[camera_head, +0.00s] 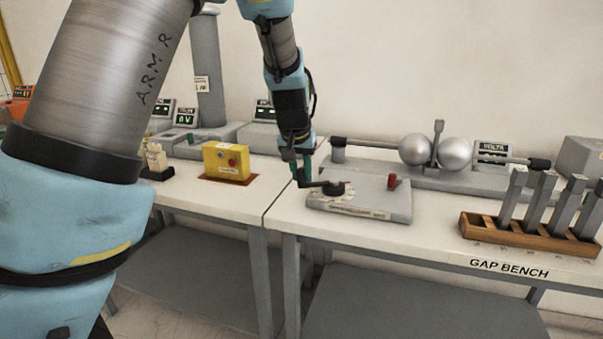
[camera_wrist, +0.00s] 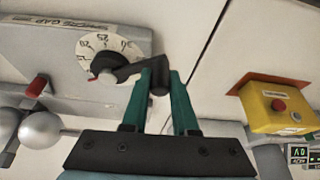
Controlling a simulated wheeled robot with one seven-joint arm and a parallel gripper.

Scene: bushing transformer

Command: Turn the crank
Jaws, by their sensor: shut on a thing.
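The black crank (camera_head: 330,187) sits over a white numbered dial on a grey control box (camera_head: 390,203) at the left end of the gap bench. Its arm points left toward my gripper (camera_head: 300,180). In the wrist view the crank (camera_wrist: 128,70) reaches from the dial (camera_wrist: 103,50) to a dark knob (camera_wrist: 159,77) at its end. My gripper (camera_wrist: 160,85) has its two green fingers closed on either side of that knob. The lower part of the knob is partly hidden by the fingers.
A red handle (camera_head: 392,182) stands on the box beside the dial. Two metal spheres (camera_head: 435,151) stand behind it. A wooden rack (camera_head: 530,236) with several grey blocks is at right. A yellow box (camera_head: 228,162) with a red button is on the left bench.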

